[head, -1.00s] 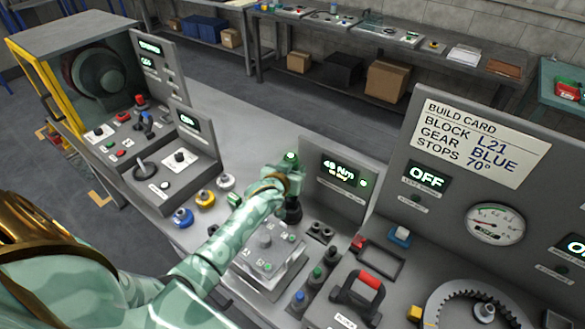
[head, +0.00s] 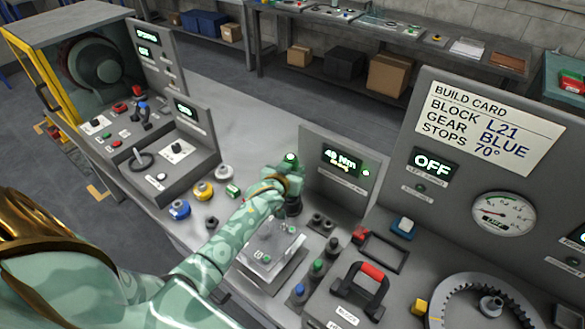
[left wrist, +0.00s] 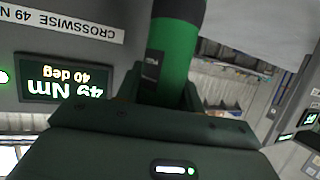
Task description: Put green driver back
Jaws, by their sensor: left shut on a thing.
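My left gripper (head: 287,183) is shut on the green driver (head: 291,158), whose green top shows just above the fingers in the head view. In the left wrist view the driver's green body (left wrist: 177,62) with a dark end stands between the jaws (left wrist: 160,105). A dark part below the gripper looks close to the bench; whether it touches anything is hidden. A grey panel with a lit display (head: 342,160) reading 49 Nm stands right beside the driver; the wrist view shows 49 Nm and 40 deg. My right gripper is not in view.
Small dark sockets (head: 322,221) and a row with blue, green and black tops (head: 317,265) stand right of my forearm. A red-handled block (head: 362,285) and a ring gear (head: 480,295) are farther right. Blue, yellow and white round pieces (head: 203,190) lie left of my arm.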

